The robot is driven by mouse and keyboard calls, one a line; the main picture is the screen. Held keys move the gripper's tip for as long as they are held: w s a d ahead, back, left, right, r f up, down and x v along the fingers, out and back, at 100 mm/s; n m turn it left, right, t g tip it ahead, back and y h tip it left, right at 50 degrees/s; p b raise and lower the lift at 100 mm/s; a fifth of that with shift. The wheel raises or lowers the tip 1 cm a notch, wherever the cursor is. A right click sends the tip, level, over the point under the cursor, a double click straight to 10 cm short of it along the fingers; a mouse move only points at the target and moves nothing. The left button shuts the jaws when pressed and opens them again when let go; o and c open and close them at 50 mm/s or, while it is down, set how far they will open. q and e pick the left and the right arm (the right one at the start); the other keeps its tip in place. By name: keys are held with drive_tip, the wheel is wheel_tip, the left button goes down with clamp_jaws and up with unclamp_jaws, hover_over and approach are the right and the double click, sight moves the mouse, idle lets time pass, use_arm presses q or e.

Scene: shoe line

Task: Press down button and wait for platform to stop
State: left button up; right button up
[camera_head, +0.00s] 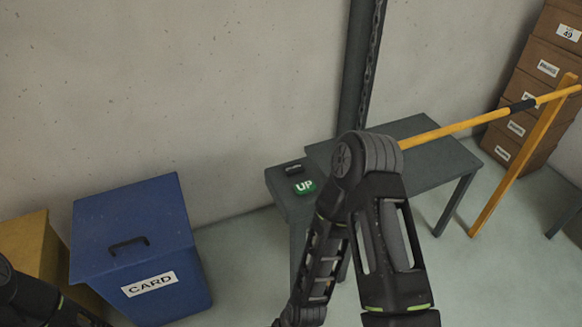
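A green button marked UP (305,187) sits on a dark grey stand (281,181). Behind it on the same stand is a dark button or block (293,169) whose lettering is too small to read. A dark grey flat top (433,164), which may be the platform, stands to the right beside a vertical post with a chain (357,70). My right arm bends in front of the stand and the flat top, hiding parts of both. My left arm shows only at the lower left corner. Neither gripper's fingers are in view.
A blue bin marked CARD (134,218) stands at the left, with a yellow-brown box (34,243) beside it. A yellow bar (453,128) runs right from behind my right arm to a yellow post (517,165). Brown boxes (540,70) are stacked far right.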

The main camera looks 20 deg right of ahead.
use_arm(q)
drive_tip(key=o, duration=0.6)
use_arm(e)
clamp_jaws()
use_arm(q)
drive_tip(key=o, duration=0.3)
drive_tip(key=shift+o, duration=0.2)
idle(0.3)
